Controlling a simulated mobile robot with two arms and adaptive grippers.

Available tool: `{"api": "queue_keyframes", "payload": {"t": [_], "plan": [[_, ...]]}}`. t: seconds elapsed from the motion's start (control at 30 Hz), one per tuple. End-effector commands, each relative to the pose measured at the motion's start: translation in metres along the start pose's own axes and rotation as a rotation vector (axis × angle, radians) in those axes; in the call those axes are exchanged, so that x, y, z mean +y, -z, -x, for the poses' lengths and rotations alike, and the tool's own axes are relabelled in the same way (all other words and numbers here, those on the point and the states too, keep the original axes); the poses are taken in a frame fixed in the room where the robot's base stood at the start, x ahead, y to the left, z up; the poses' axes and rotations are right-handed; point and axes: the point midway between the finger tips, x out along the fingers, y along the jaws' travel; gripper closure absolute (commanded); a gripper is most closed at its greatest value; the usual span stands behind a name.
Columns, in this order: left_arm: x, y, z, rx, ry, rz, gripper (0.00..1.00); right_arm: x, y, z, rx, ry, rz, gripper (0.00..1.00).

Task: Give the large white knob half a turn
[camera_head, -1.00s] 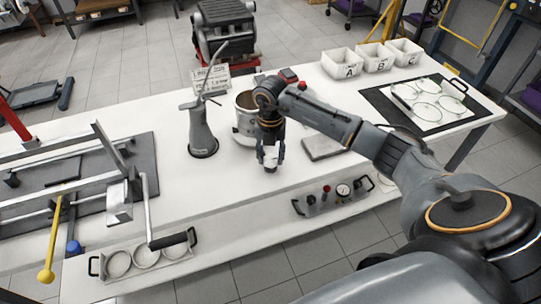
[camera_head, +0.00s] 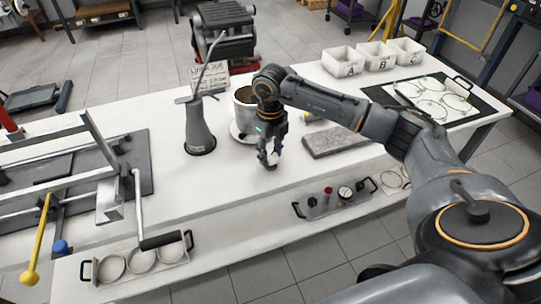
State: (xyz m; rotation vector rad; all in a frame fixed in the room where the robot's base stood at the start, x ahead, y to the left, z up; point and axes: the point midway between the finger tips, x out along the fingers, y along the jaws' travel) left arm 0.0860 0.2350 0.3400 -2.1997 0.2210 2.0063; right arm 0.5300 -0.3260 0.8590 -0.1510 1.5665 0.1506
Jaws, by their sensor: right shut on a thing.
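The large white knob (camera_head: 269,148) shows only as a small pale patch between the fingers of my right gripper (camera_head: 270,158), low over the front middle of the white bench. My right gripper points down and is shut on it. The fingers cover most of the knob, so its angle and what it sits on cannot be made out. My left gripper is not in view.
A white pot (camera_head: 243,112) stands just behind my right gripper, and a grey oil can (camera_head: 198,130) to its left. A grey slab (camera_head: 337,140) lies to the right. A metal fixture (camera_head: 100,180) fills the left.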

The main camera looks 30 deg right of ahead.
Motion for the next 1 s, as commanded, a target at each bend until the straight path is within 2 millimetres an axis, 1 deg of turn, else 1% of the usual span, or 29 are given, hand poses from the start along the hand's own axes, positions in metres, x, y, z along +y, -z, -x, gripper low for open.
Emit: {"api": "queue_keyframes", "payload": {"t": [0.03, 0.6, 0.8, 1.0], "plan": [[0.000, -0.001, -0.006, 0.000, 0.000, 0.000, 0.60, -0.001, -0.001, -0.002, -0.003, 0.001, 0.042, 0.91], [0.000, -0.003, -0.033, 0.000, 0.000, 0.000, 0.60, -0.001, -0.001, -0.001, -0.004, 0.001, 0.571, 0.91], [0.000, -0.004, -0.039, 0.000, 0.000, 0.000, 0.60, -0.001, -0.001, 0.000, -0.004, 0.002, 0.716, 0.91], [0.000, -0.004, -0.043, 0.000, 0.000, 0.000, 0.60, -0.001, -0.001, 0.000, -0.003, 0.001, 0.815, 0.91]]}}
